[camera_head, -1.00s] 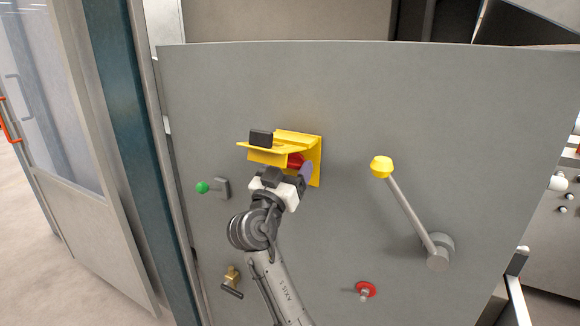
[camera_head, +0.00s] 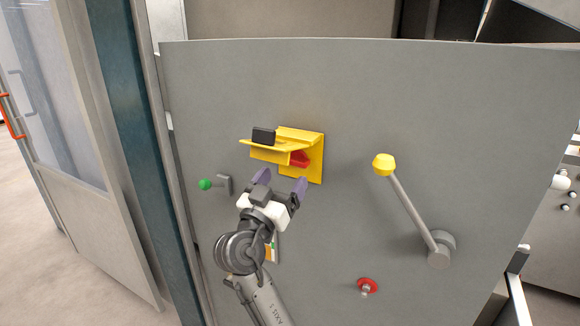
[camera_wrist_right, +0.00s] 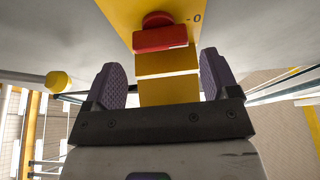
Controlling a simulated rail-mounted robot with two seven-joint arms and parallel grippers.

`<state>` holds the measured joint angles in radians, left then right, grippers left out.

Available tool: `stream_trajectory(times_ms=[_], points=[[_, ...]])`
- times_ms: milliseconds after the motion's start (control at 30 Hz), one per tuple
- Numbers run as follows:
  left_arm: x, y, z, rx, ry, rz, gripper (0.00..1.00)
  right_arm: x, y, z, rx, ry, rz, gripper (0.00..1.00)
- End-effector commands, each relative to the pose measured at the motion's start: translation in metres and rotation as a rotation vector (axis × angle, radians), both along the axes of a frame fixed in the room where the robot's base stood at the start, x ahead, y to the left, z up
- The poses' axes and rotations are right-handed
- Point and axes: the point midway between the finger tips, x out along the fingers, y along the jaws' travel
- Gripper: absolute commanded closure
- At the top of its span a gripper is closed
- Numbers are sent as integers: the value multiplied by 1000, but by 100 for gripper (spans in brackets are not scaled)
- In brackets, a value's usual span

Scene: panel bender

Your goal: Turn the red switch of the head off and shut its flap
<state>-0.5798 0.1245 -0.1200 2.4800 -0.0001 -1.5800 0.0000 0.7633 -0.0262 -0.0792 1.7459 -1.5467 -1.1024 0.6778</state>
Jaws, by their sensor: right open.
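The yellow switch housing (camera_head: 316,168) is on the grey panel. Its flap (camera_head: 270,154) stands open, sticking out above the red switch (camera_head: 299,159), with a black block (camera_head: 263,136) on its outer end. In the right wrist view the red switch (camera_wrist_right: 160,38) has its bar lying across the picture, with a "0" mark to its right on the yellow plate (camera_wrist_right: 116,12). My right gripper (camera_head: 281,181) is open and empty, below and in front of the switch, apart from it. Its fingers also show in the wrist view (camera_wrist_right: 165,80). My left gripper is not in view.
A green knob (camera_head: 206,184) is left of the housing. A lever with a yellow knob (camera_head: 384,164) stands out at the right. A red button (camera_head: 367,286) is lower on the panel.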

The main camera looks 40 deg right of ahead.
Motion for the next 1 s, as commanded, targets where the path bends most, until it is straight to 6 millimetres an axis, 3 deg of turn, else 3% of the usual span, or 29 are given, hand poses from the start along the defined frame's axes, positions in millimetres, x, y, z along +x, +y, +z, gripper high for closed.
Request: stream_trajectory(times_ms=[200,433,933,1000], points=[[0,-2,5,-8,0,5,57,-15,37,-16,2,1,3,19],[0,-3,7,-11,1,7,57,-26,63,-27,0,0,2,19],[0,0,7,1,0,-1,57,-30,74,-32,0,-2,1,19],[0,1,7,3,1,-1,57,-30,74,-32,0,-2,1,24]])
